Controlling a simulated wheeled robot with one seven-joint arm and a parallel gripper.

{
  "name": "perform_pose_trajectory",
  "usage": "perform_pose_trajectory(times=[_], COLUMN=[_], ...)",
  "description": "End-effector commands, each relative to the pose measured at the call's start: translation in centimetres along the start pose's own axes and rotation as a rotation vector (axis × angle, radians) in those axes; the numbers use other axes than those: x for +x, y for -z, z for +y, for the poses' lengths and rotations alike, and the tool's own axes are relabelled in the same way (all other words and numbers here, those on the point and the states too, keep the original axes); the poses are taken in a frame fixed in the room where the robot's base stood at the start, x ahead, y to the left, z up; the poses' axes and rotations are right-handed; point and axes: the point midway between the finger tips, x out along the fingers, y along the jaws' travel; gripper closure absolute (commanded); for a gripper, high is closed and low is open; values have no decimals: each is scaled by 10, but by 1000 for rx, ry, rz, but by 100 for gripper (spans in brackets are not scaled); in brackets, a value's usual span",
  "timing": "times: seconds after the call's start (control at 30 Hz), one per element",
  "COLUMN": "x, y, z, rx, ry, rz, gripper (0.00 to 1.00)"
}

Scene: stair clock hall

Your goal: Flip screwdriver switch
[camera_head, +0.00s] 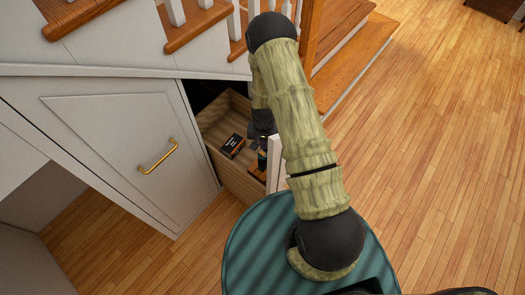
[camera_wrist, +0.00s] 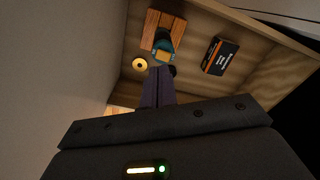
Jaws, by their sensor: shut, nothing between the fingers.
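A teal and dark object with a yellowish patch (camera_wrist: 163,51), likely the screwdriver, is in the open wooden drawer (camera_head: 236,179). In the wrist view it lies against a reddish-brown wooden block (camera_wrist: 154,20). Its switch cannot be made out. My gripper (camera_wrist: 160,72) is shut and empty, with its fingertips pointing at the near end of the teal object. Whether they touch it cannot be told. In the head view my gripper (camera_head: 262,140) reaches down into the drawer and is mostly hidden by my arm.
A black box with orange marking (camera_head: 232,145) lies in the drawer, also seen in the wrist view (camera_wrist: 220,56). A yellow ring-shaped thing (camera_wrist: 139,64) lies beside the teal object. A white panel with a brass handle (camera_head: 158,157) stands left; stairs (camera_head: 345,45) rise behind.

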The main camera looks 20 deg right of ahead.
Motion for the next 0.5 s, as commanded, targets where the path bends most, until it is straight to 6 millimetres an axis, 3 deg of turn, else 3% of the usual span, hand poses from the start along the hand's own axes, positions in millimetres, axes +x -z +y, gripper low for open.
perform_pose_trajectory(times=[0.3, 0.5], x=[-22, -22], y=[0, 0], z=[0, 0], rx=[0, 0], ry=[0, 0], rz=[0, -1], gripper=[100, 100])
